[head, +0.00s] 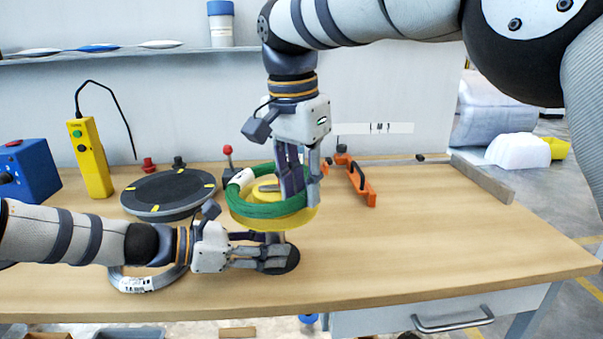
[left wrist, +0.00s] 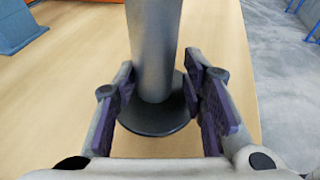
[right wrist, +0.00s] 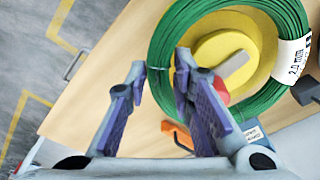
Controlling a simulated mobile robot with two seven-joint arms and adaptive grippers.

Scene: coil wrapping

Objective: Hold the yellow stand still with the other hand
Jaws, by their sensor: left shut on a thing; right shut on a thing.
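The yellow stand (head: 292,221) stands on the table, a yellow disc on a grey post with a dark round base. In the left wrist view the grey post (left wrist: 154,50) and dark base (left wrist: 155,122) lie between my left fingers. My left gripper (head: 274,258) is shut on the post, low under the disc. A green wire coil (head: 248,209) with a white label lies around the stand's yellow hub. My right gripper (head: 300,186) points down at the coil's right side, shut on the coil's edge (right wrist: 161,55).
A dark turntable (head: 168,190) with yellow marks and a grey coil (head: 130,283) lie to the left. Behind are a yellow control box (head: 90,160), a blue box (head: 28,172) and an orange clamp (head: 361,184). The table's right side is clear.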

